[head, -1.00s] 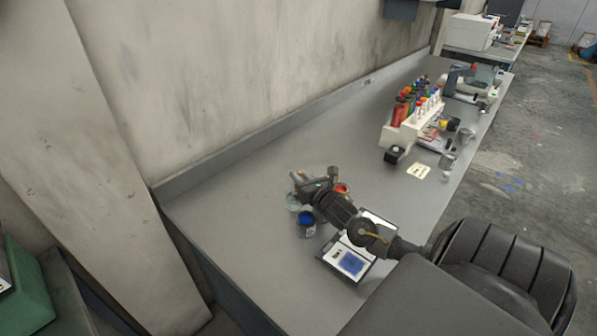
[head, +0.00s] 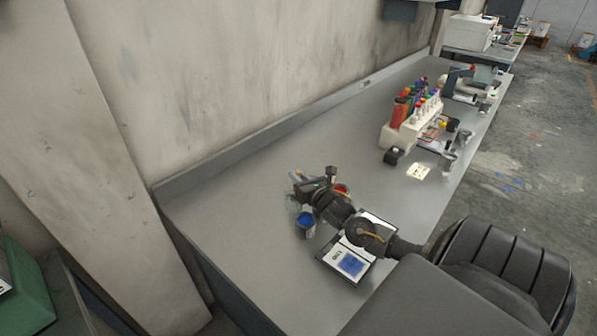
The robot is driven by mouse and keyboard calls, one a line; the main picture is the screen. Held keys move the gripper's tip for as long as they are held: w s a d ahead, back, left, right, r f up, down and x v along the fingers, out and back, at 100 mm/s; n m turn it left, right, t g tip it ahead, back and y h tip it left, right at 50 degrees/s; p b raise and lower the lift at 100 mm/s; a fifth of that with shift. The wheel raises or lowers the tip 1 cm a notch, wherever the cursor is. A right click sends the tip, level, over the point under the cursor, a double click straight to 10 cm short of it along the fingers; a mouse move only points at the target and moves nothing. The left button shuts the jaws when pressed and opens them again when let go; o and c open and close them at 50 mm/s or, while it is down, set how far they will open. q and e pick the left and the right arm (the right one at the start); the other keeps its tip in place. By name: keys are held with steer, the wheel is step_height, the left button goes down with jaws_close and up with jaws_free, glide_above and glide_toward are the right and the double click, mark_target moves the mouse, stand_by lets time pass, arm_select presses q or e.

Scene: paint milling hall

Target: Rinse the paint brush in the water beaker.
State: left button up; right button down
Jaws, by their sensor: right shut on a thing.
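My right gripper (head: 303,188) is over the near-left part of the bench and is shut on a thin thing that I take to be the paint brush; the gripper hides most of it. A clear glass beaker (head: 292,205), seemingly the water beaker, stands beneath the fingers, partly hidden. I cannot tell whether the bristles are inside it. My left gripper is not in view.
A pot of blue paint (head: 306,224) stands close to the beaker, and an orange-red pot (head: 342,188) shows behind my wrist. A chart card (head: 350,264) lies under my forearm. A bottle rack (head: 400,136) stands farther right. The bench (head: 235,215) is clear at left.

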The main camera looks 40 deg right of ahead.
steer(key=shift+r+p, duration=3.4)
steer(key=shift+r, duration=0.7)
steer(key=shift+r, duration=0.1)
step_height(320, 180, up, 3)
steer(key=p, duration=0.3)
steer(key=shift+a, duration=0.1)
